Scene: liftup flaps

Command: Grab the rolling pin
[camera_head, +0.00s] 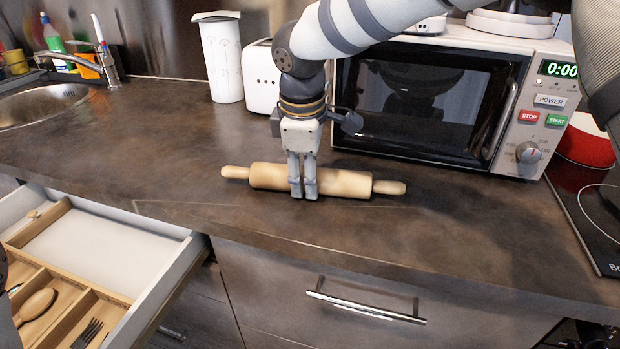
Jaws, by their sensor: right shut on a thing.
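The wooden rolling pin (345,183) lies across the dark countertop, its two handles pointing left and right. My right gripper (304,190) points down over the pin's body, a little left of its middle. Its fingers are shut on the pin, and they hide a narrow strip of it. The pin looks to be at counter level; I cannot tell whether it is lifted at all. My left gripper is not in view.
A microwave (415,105) stands close behind the pin, beside a white toaster (262,80) and a white canister (222,60). An open drawer (110,245) with cutlery is at the lower left. A sink (40,103) is far left. The counter left of the pin is clear.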

